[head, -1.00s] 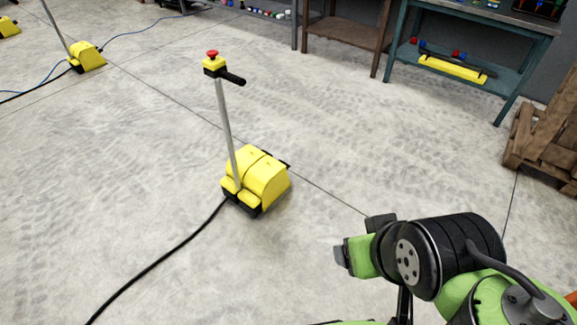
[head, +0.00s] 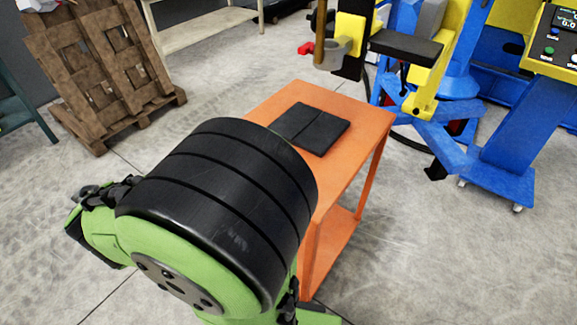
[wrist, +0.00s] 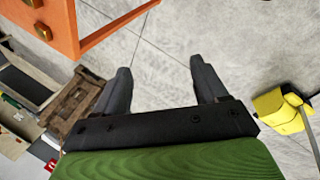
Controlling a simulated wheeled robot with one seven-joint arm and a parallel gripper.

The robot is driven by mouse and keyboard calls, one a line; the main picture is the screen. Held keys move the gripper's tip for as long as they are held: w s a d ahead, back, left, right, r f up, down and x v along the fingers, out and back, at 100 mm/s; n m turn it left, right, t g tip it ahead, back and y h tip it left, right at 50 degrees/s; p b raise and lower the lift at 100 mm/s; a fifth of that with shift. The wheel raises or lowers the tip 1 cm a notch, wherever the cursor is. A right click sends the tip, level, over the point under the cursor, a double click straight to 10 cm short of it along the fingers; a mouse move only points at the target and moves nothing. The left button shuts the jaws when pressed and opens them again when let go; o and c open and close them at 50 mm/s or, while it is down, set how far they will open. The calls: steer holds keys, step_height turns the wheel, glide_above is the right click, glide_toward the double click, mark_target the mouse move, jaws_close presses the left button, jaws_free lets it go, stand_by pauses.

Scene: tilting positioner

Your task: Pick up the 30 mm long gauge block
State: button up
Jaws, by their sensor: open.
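No gauge block can be made out in the head view or the wrist view. My gripper (wrist: 160,75) shows in the wrist view with its two dark fingers apart and nothing between them. Bare concrete floor lies beyond the fingers. In the head view my green and black arm fills the lower left, and the gripper itself cannot be made out there.
An orange table (head: 372,114) with a dark mat or case (head: 310,129) stands just beyond my arm; its orange frame (wrist: 62,25) shows in the wrist view. A blue and yellow positioner (head: 455,85) stands right. Wooden pallets (head: 100,70) lean left. Floor between is clear.

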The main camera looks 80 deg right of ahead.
steer(key=s+d+f+n+g+h+b, duration=0.1)
steer(key=s+d+f+n+g+h, duration=0.1)
steer(key=d, duration=0.8)
steer(key=s+d+f+n+g+h+b, duration=0.2)
steer(key=s+d, duration=0.5)
steer(key=d, duration=0.4)
steer(key=s+d+f+n+g+h+b, duration=0.1)
steer(key=s+d+f+n+g+h, duration=0.2)
steer(key=d, duration=0.7)
steer(key=shift+s+d+f+n+h, duration=0.2)
steer(key=shift+s+f+n, duration=0.25)
steer(key=shift+f+n, duration=0.4)
steer(key=shift+s+d+f+n+h, duration=0.15)
steer(key=shift+s+f+n, duration=0.3)
steer(key=shift+n, duration=0.6)
steer(key=shift+w+a+r, duration=0.1)
steer(key=c, duration=1.3)
